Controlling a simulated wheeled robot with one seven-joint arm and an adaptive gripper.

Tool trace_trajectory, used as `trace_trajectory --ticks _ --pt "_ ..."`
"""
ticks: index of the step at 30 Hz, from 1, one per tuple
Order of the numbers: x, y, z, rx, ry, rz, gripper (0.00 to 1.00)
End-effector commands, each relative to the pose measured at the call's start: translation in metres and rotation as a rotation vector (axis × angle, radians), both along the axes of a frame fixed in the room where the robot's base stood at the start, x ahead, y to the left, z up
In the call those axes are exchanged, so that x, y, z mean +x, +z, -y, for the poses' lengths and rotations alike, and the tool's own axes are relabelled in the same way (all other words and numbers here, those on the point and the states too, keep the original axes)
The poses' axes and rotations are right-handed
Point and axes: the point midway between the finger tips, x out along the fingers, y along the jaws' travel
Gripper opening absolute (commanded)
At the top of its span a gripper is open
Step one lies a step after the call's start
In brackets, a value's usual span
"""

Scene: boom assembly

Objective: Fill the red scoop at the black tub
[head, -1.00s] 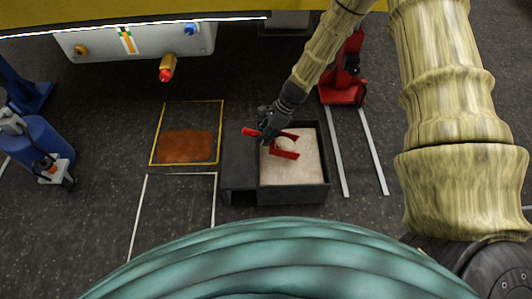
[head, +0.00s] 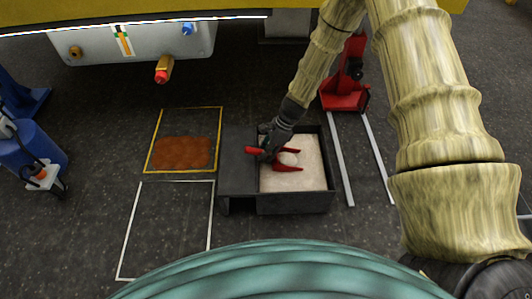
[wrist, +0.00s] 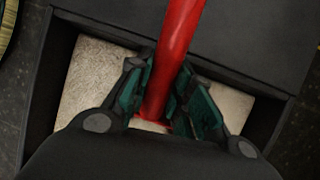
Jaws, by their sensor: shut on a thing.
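The black tub (head: 290,206) stands on the floor in the middle of the head view, filled with pale granular material (head: 308,178). The red scoop (head: 288,167) is over the left part of this fill, with some pale material showing at its bowl. I cannot tell how deep the bowl sits. My gripper (head: 270,150) is shut on the scoop's handle at the tub's left side. In the wrist view the red handle (wrist: 178,40) runs up between my gripper's fingers (wrist: 158,100), and the bowl is mostly hidden under the gripper.
A dark ledge (head: 237,170) adjoins the tub's left side. A yellow-framed square with orange-brown material (head: 182,153) and a white outline (head: 165,230) lie further left. A red jack-like stand (head: 345,92) is behind right, near two pale rails (head: 340,160). A blue cylinder (head: 30,150) stands far left.

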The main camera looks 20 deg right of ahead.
Motion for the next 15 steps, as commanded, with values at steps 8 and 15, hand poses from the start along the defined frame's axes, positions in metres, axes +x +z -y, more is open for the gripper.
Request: trace_trajectory --ticks 8,15 --pt "-0.001 0.026 0.000 0.002 0.001 -0.001 0.00" --pt "0.000 0.053 0.000 0.003 0.000 0.001 0.00"
